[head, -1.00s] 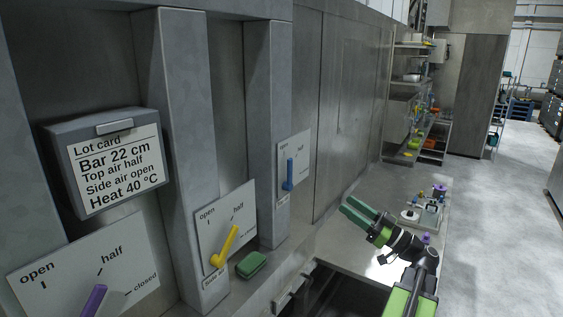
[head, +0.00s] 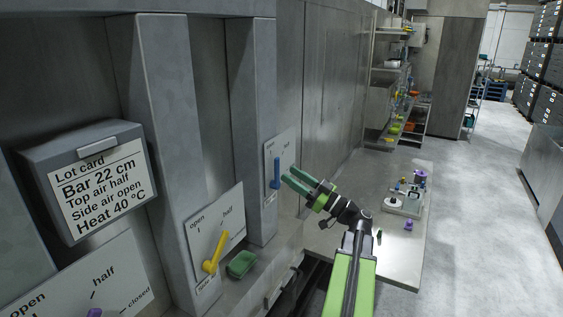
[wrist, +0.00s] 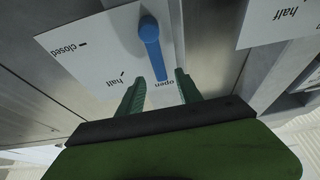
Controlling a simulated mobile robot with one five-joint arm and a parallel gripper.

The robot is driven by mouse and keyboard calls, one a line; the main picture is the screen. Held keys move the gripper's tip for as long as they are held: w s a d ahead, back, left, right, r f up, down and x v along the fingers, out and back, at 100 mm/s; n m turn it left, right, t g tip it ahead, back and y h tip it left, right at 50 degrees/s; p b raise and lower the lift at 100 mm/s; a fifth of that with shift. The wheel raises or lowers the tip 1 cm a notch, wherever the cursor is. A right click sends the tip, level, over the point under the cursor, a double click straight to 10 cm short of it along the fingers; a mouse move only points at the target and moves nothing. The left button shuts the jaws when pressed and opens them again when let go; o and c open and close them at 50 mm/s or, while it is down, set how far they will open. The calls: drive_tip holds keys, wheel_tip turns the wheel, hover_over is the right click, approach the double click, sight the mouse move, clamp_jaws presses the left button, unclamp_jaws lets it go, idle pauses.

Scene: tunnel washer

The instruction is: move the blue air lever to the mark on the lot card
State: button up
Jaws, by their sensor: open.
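The blue air lever (head: 276,172) stands upright on a white dial plate (head: 285,152) on the far pillar. In the wrist view the plate (wrist: 100,45) reads open, half and closed, and the lever (wrist: 153,50) points to open. My gripper (head: 289,175) is open and empty, just right of the lever in the head view. In the wrist view my gripper's fingers (wrist: 158,85) are on either side of the lever's tip, with no visible contact. The lot card (head: 98,185) reads Bar 22 cm, Top air half, Side air open, Heat 40 °C.
A yellow lever (head: 216,252) on its own plate and a green block (head: 241,264) are nearer. A purple lever (head: 95,313) is cut off at the bottom left. A steel worktop (head: 390,245) with small items lies right of my arm.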

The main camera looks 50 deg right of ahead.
sight(279, 167)
drive_tip(key=p+x, duration=0.1)
drive_tip(key=x, duration=0.4)
clamp_jaws()
idle(1.4)
